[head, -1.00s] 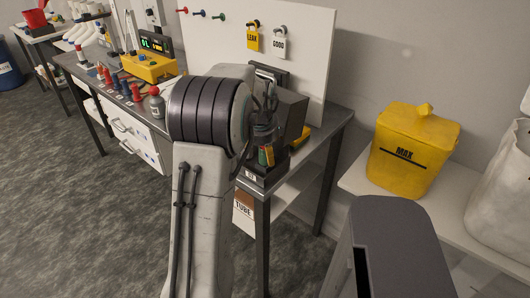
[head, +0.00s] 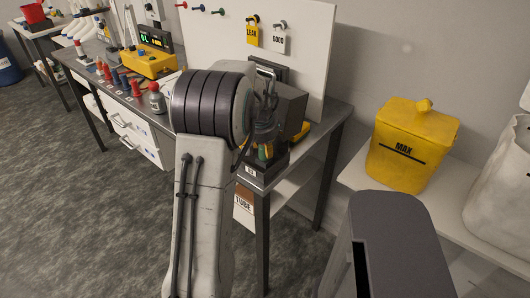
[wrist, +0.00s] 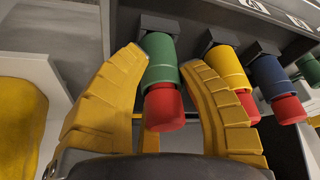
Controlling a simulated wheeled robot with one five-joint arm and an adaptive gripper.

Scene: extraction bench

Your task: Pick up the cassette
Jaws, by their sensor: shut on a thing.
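A green cassette with a red end (wrist: 164,85) lies between the yellow fingers of my gripper (wrist: 166,110) in the wrist view. My gripper is shut on it. Its far end meets a dark block (wrist: 160,24), and I cannot tell whether it is clear of that block. A yellow cassette (wrist: 228,68) and a blue cassette (wrist: 270,76), both with red ends, sit to its right, the yellow one close beside my right finger. In the head view my gripper (head: 264,132) is over the bench's near right corner, and the held cassette is mostly hidden.
Another green cassette (wrist: 309,68) is at the wrist view's right edge. A white panel (head: 300,50) with hanging tags rises behind. A yellow MAX bin (head: 410,150) stands on the right shelf.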

